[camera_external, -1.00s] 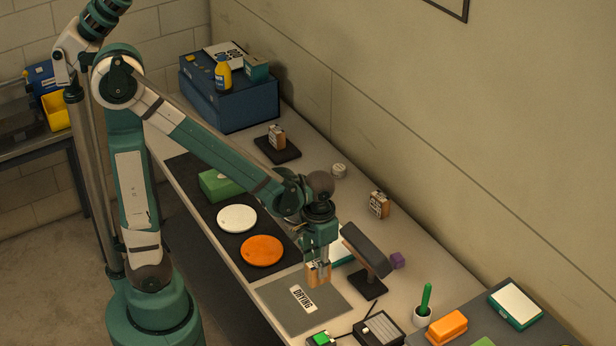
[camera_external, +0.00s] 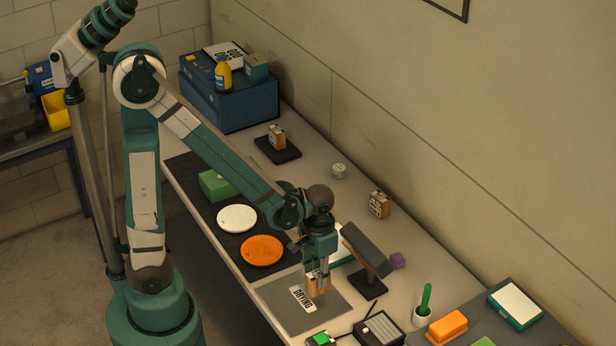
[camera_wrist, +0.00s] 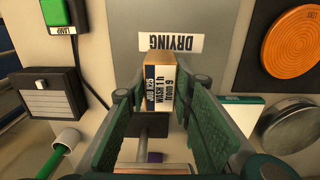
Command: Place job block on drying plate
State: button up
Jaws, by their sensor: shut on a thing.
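The job block (camera_external: 317,285) is a wood-coloured block with a white label face. In the wrist view the job block (camera_wrist: 160,88) shows text reading "WASH 1 h" and sits between my fingers. My gripper (camera_external: 317,280) is shut on it, pointing down; the gripper also shows in the wrist view (camera_wrist: 158,98). The drying plate (camera_external: 325,318) is a flat grey plate with a white "DRYING" label (camera_external: 302,299). The block is over the plate's back part, beside the label. Whether its underside touches the plate is hard to tell.
A dark padded stand (camera_external: 366,256) rises close to the right of my gripper. An orange disc (camera_external: 262,250) and a white disc (camera_external: 236,219) lie to the left. A switch box (camera_external: 381,328) and a green-button lamp box (camera_external: 320,339) sit in front. Similar blocks (camera_external: 379,205) stand farther back.

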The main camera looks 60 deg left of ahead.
jog(key=shift+f, duration=1.55)
jog(key=shift+f+b, duration=0.1)
jog(key=shift+b, duration=0.2)
jog(key=o, duration=0.9)
jog(key=shift+r, duration=0.25)
jog(key=shift+r+p, duration=0.8)
jog(key=shift+r, duration=5.1)
